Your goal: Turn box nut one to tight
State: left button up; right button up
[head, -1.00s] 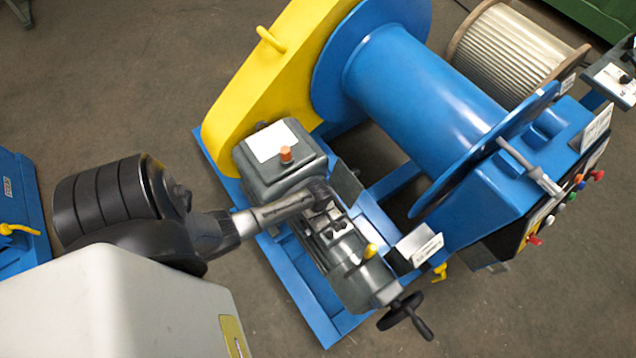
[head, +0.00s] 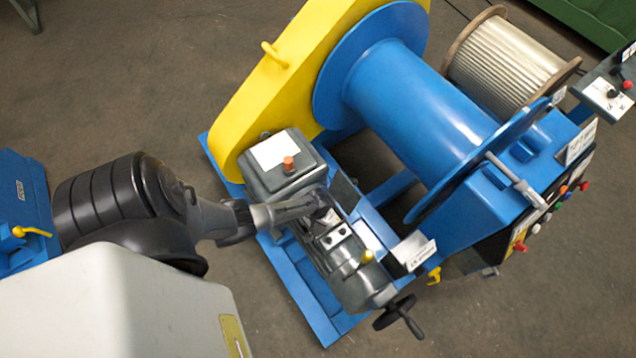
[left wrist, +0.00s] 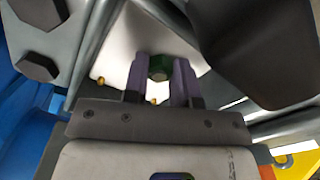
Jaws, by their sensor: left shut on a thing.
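A dark green nut (left wrist: 159,66) sits between the two purple fingers of my left gripper (left wrist: 159,78) in the left wrist view. The fingers are shut on it from both sides. I take it to be box nut one; no label on it shows. In the head view my left gripper (head: 328,197) reaches in from the left, its tip beside the grey gearbox (head: 283,172) and over the grey mechanism. The nut is hidden there behind the fingers. My right gripper is not in view.
A yellow guard (head: 270,95) and a blue drum (head: 425,95) stand behind the gearbox. A black handwheel (head: 397,315) and a yellow-knobbed lever (head: 367,257) are at the mechanism's near end. Dark hex bolt heads (left wrist: 38,67) lie left in the wrist view.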

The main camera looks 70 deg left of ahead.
pick_arm(q)
jog(key=m, duration=0.2)
jog(key=shift+r+m, duration=0.1)
jog(key=shift+m, duration=0.3)
jog(key=m, duration=0.3)
jog(key=shift+a+m+p, duration=0.1)
jog(key=shift+m+p, duration=0.2)
jog(key=shift+p, duration=0.05)
jog(key=m, duration=0.2)
jog(key=shift+m, duration=0.4)
jog(key=m, duration=0.3)
jog(key=shift+a+m, duration=0.1)
jog(key=shift+m, duration=0.2)
jog(key=m+b, duration=0.1)
jog(key=m, duration=0.4)
jog(key=shift+w, duration=0.15)
jog(key=shift+m+b, duration=0.65)
jog(key=shift+m, duration=1.45)
jog(key=o, duration=0.9)
